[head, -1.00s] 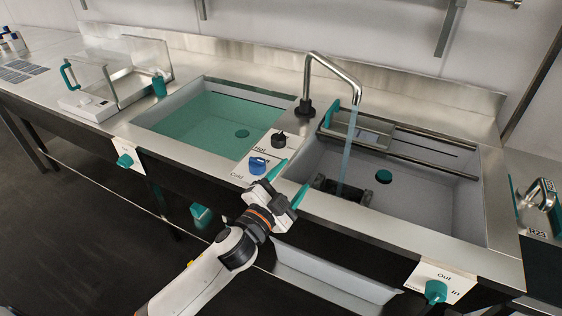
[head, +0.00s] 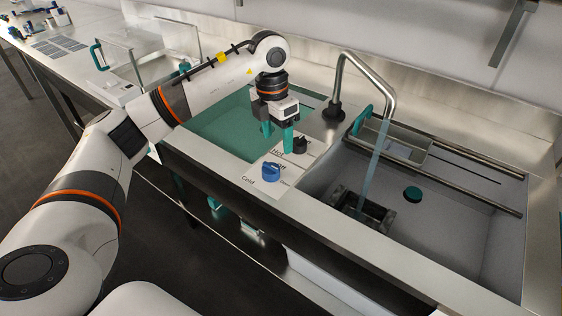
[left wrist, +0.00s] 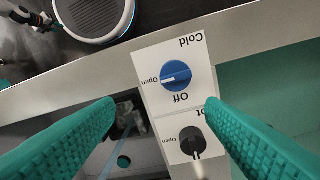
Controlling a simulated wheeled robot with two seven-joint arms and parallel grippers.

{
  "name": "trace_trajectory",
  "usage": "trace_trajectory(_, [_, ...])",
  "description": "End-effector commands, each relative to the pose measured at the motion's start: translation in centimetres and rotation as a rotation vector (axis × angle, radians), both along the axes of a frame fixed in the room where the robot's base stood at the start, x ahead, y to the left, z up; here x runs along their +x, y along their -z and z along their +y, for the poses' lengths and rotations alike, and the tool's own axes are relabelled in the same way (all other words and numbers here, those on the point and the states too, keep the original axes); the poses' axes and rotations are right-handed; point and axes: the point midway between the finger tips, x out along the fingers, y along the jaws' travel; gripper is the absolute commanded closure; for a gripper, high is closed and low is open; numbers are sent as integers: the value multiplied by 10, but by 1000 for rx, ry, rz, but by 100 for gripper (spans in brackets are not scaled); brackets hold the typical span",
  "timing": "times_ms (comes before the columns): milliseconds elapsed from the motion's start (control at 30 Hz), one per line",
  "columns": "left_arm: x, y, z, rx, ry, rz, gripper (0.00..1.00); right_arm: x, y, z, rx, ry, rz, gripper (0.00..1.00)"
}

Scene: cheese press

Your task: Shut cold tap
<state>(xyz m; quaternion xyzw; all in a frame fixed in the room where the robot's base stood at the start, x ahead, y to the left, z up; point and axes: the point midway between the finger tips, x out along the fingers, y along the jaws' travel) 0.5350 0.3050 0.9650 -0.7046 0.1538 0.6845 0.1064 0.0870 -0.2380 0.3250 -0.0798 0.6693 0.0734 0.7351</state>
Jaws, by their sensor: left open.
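The blue cold tap knob (head: 271,171) sits on the white label panel between the two basins. In the left wrist view the cold knob (left wrist: 176,75) has its white mark towards "Open"; "Off" is printed below it. My left gripper (head: 277,138) is open and empty, pointing down above the panel, behind the cold knob and near the black hot knob (head: 300,145). In the left wrist view its teal fingers (left wrist: 162,105) are spread wide, the hot knob (left wrist: 192,143) showing between them. Water (head: 375,165) runs from the steel spout (head: 362,62). My right gripper is not in view.
The spout base stands right of my gripper. A clear-lidded box (head: 118,92) stands at the left.

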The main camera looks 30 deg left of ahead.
Motion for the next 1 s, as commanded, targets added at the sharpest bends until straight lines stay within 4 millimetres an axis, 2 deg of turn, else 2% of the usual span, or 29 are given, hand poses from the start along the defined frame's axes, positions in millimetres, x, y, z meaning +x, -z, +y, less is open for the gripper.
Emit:
trace_trajectory(67, [-2,-6,16,55,-25,12,36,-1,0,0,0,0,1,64])
trace_trajectory(167, [-3,-3,21,78,-35,21,36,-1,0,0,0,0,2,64])
trace_trajectory(267, [-3,10,21,76,-34,23,36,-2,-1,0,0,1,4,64])
trace_trajectory(700, [-4,92,19,72,-30,21,36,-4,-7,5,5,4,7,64])
trace_trajectory(800, [-3,103,19,71,-30,21,36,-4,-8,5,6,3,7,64])
trace_trajectory(1000, [-3,112,19,72,-29,19,36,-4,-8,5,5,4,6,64])
